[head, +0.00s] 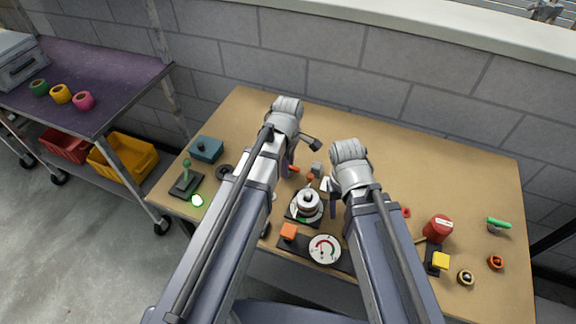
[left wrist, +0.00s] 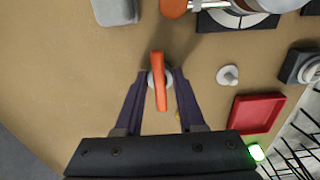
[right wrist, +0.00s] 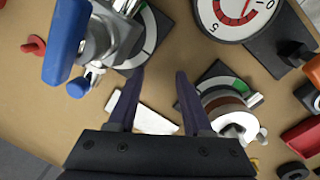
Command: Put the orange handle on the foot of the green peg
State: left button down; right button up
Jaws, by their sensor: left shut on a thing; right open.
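The orange handle (head: 294,169) is a slim bar near the middle of the table. In the left wrist view the handle (left wrist: 160,95) lies between the fingertips of my left gripper (left wrist: 158,78), with a round grey piece partly hidden under it. My left gripper (head: 289,166) is shut on it. A green peg (head: 186,170) stands upright on a dark square foot (head: 183,188) at the table's left edge, left of my left gripper. My right gripper (head: 332,200) is open and empty; in the right wrist view its fingers (right wrist: 157,90) are apart above the table.
A silver stacked fixture (head: 307,203) and a dial gauge (head: 325,249) stand between and in front of my arms. A teal box (head: 207,150) is behind the peg. The table's back is clear.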

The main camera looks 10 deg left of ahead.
pick_arm(q)
jog(key=shift+f, duration=0.2)
pick_arm(e)
jog(key=shift+f, duration=0.25)
dwell(0.3)
pick_arm(q)
jog(key=shift+c, duration=0.5)
grip_release()
jog(key=shift+r, duration=0.15)
pick_arm(e)
jog(key=shift+r, duration=0.15)
pick_arm(q)
notch_tip(320, 180, up, 7)
jog(key=p, duration=0.7)
jog(key=shift+r, duration=0.2)
pick_arm(e)
notch_tip(320, 180, up, 7)
jog(key=shift+r, duration=0.2)
pick_arm(q)
jog(key=shift+s+f, duration=0.1)
pick_arm(e)
jog(key=shift+s+f, duration=0.1)
